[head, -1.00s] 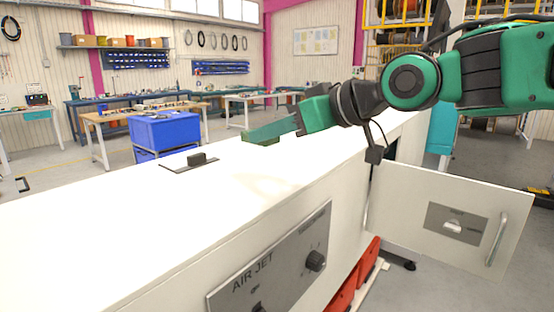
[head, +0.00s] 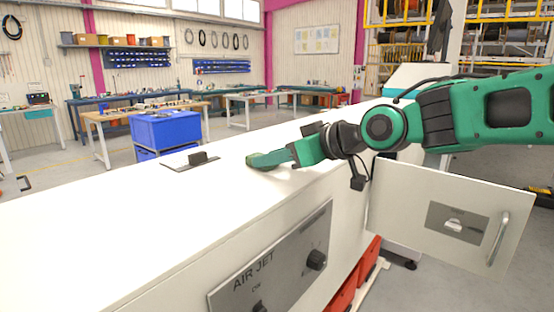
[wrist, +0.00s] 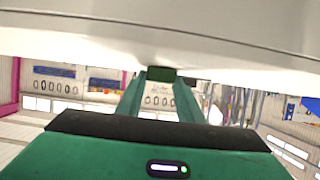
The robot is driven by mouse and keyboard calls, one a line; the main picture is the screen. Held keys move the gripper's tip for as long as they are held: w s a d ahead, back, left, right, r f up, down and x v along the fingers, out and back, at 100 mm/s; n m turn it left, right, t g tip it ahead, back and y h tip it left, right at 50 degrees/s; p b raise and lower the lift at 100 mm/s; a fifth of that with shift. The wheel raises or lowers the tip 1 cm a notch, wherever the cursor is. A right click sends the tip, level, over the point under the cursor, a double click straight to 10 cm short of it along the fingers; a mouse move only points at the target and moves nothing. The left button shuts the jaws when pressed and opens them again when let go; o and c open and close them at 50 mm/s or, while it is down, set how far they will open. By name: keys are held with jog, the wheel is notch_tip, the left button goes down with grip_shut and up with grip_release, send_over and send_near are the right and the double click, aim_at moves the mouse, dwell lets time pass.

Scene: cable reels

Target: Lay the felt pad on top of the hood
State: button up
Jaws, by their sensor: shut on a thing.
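The hood is the long white cabinet (head: 150,235) with a flat, bright top and a grey panel marked AIR JET. My gripper (head: 262,160) reaches in from the right, low over the far part of this top. Its fingers are shut on a small dark green piece, which I take as the felt pad (head: 252,160). In the wrist view the felt pad (wrist: 162,74) sits between the fingertips, close to the white surface (wrist: 80,40) of the hood. I cannot tell whether the pad touches the top.
A dark plate with a black block-like handle (head: 198,158) lies on the top, left of my gripper. An open white door (head: 455,220) stands out at the right. A blue crate (head: 165,130) and workbenches stand behind. The near left top is clear.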

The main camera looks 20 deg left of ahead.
jog(key=shift+f, duration=0.1)
jog(key=o, duration=1)
jog(key=shift+d+r, duration=0.2)
jog(key=v, duration=1.1)
jog(key=shift+d+r, duration=0.25)
jog(key=shift+s, duration=0.15)
